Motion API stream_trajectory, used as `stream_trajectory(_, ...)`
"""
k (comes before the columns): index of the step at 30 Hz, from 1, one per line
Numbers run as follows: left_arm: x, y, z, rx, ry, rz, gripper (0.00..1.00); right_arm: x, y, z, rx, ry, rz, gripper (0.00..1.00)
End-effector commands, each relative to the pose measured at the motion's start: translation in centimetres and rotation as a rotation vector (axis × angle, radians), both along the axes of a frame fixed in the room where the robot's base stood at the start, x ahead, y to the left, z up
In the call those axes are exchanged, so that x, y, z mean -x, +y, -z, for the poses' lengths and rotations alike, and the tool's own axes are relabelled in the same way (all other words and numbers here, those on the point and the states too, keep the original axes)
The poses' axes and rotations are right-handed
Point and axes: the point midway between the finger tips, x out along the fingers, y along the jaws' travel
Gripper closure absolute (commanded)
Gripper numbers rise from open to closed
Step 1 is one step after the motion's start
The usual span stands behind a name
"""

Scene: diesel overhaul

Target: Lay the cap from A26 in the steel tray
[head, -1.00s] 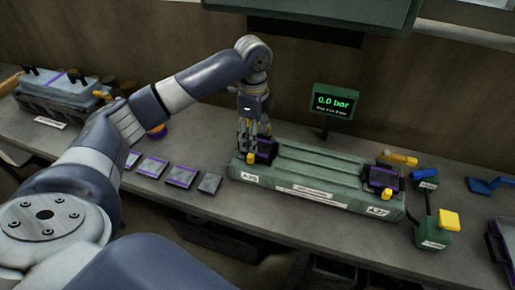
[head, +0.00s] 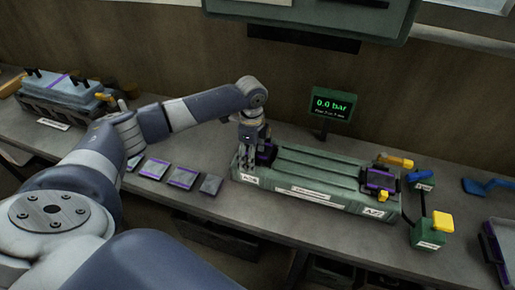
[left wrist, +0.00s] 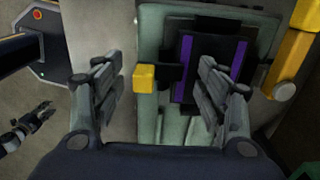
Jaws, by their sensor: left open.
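The green fixture block (head: 310,175) stands on the bench, with plate A26 (head: 249,178) at its left end and A27 at its right. The dark cap with purple stripes (left wrist: 212,65) is at the A26 end; in the head view my gripper mostly hides it. My left gripper (head: 250,162) is low over that end. In the left wrist view my left gripper (left wrist: 160,85) is open, its fingers either side of a yellow block (left wrist: 144,78) at the cap's edge. A grey tray (head: 504,236), likely the steel one, is cut off at the right edge.
A second purple-striped part (head: 379,180) sits at A27. Several flat plates (head: 182,178) lie left of the fixture. A pressure display (head: 334,103) reads 0.0 bar behind it. A yellow-topped green box (head: 430,231) stands between fixture and tray. What looks like my right gripper (left wrist: 38,118) shows small.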

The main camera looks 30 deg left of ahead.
Motion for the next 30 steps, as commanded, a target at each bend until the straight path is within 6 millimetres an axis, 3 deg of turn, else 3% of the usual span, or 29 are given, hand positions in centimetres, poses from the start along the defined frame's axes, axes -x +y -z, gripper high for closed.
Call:
stream_trajectory(8, 0.0, 0.0, 0.4, 0.000, -0.001, 0.001, 0.36, 0.0, 0.0, 0.0, 0.000, 0.000, 0.000, 0.65)
stream_trajectory(15, 0.0, 0.0, 0.4, 0.000, -0.001, 0.001, 0.90, 0.0, 0.0, 0.0, 0.000, 0.000, 0.000, 0.65)
stream_trajectory(16, 0.0, 0.0, 0.4, 0.000, -0.001, 0.001, 0.93, 0.0, 0.0, 0.0, 0.000, 0.000, 0.000, 0.65)
stream_trajectory(30, -0.1, 0.0, -0.7, 0.002, -0.006, 0.000, 0.93, 0.0, 0.0, 0.5, -0.001, -0.001, 0.000, 0.65)
